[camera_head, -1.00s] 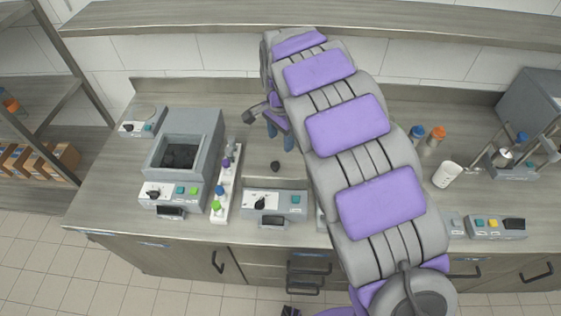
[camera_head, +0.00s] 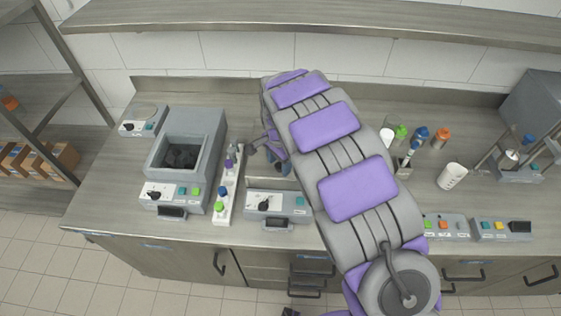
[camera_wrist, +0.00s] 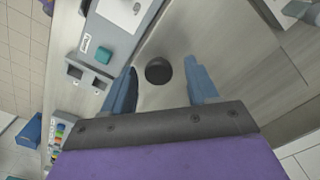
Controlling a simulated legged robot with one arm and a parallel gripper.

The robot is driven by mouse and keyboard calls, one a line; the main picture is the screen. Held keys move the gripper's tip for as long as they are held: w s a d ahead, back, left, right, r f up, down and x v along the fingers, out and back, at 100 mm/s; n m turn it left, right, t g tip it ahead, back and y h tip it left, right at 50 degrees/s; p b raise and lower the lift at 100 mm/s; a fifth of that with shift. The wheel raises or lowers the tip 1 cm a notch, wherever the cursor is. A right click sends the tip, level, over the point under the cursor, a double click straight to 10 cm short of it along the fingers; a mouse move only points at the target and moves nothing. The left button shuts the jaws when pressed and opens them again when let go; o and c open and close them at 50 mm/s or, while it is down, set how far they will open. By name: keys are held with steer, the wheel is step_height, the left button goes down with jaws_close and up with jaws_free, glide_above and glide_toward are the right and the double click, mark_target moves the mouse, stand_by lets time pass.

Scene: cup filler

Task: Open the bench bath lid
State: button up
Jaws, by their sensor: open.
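The bench bath (camera_head: 268,203) has a control panel with a dial and a teal button on its front edge. Its flat metal lid (camera_wrist: 165,40) carries a round black knob (camera_wrist: 159,71) in the wrist view. My gripper (camera_wrist: 160,82) is open, with its blue fingers on either side of the knob in that picture and apart from it. I cannot tell how far above the lid the fingertips are. In the head view my arm and gripper (camera_head: 277,162) hide the knob and much of the lid. The lid appears closed.
A grey box-shaped bath (camera_head: 210,150) with dark contents stands open to the left. A white rack (camera_head: 230,190) with colored-capped bottles stands between the two. A shelf (camera_head: 320,22) spans the back.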

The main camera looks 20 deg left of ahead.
steer(key=shift+a+f, duration=0.15)
steer(key=shift+a, duration=0.45)
steer(key=shift+c, duration=1)
steer(key=shift+d+r, duration=0.2)
steer(key=shift+d, duration=0.55)
steer(key=c, duration=0.4)
steer(key=shift+d, duration=0.1)
steer(key=shift+c, duration=1)
jaws_close()
steer(key=shift+w+a+f+p, duration=0.1)
steer(key=shift+w+a+p, duration=0.4)
steer(key=shift+w, duration=1.1)
steer(key=shift+w+a+r+p, duration=0.1)
steer(key=shift+w+a+p, duration=0.4)
steer(key=shift+w, duration=1.15)
steer(key=shift+w+a+f+p, duration=0.1)
steer(key=shift+w+a+p, duration=0.35)
steer(key=shift+w, duration=1.15)
